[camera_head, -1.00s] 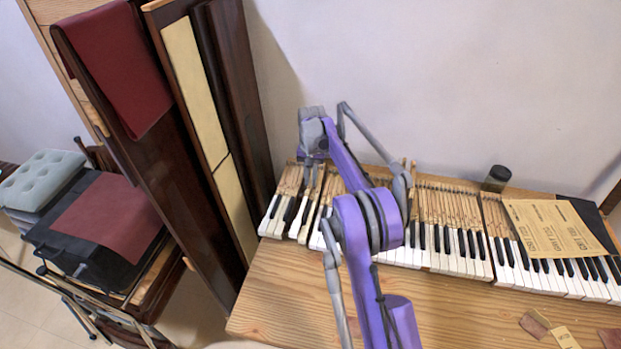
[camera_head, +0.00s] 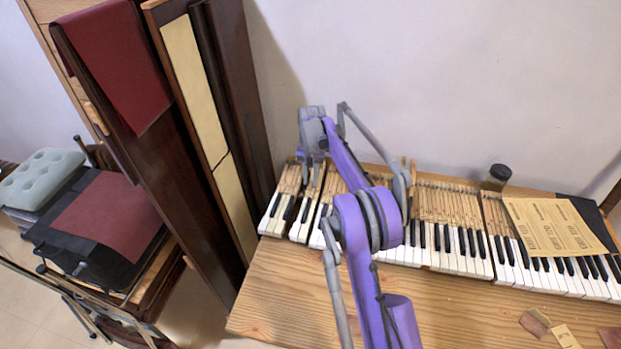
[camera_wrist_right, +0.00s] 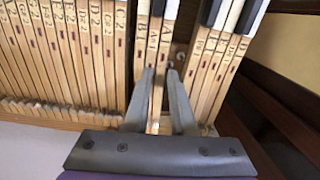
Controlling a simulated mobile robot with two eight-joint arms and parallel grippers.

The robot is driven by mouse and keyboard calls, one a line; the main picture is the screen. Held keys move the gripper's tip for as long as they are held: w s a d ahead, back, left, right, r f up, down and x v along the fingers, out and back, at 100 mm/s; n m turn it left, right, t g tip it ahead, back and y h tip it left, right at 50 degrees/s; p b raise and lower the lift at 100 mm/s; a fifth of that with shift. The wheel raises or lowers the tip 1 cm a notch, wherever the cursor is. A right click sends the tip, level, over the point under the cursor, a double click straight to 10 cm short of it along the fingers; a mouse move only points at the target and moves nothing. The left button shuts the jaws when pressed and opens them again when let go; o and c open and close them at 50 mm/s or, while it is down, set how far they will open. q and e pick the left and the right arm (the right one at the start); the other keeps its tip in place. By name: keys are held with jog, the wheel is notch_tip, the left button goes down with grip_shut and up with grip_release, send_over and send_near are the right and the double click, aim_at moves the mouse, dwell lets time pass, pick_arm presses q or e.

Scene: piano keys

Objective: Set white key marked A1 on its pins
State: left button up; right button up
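The white key marked A1 (camera_wrist_right: 153,48) is a long wooden stick with its label near the white end. It lies among its neighbours at the left end of the keyboard, roughly in line with them. My right gripper (camera_wrist_right: 161,74) reaches down over the stick, one finger on each side. The fingers appear shut on its sides. In the camera_head view the right gripper (camera_head: 311,172) is above this left group of keys. The pins under A1 are hidden. My left gripper is not in view.
A narrow gap with a round pin (camera_wrist_right: 180,52) lies beside A1, with more labelled keys on both sides. A tan paper sheet (camera_head: 556,229) lies over the right keys. A dark jar (camera_head: 496,177) stands behind. Tall dark panels (camera_head: 228,110) lean at left. The front tabletop (camera_head: 290,290) is mostly bare.

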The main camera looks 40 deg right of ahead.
jog(key=shift+r+p, duration=0.6)
jog(key=shift+r, duration=0.5)
jog(key=o, duration=0.6)
jog(key=shift+c, duration=0.2)
jog(key=shift+r+p, duration=1.3)
jog(key=shift+r, duration=1.2)
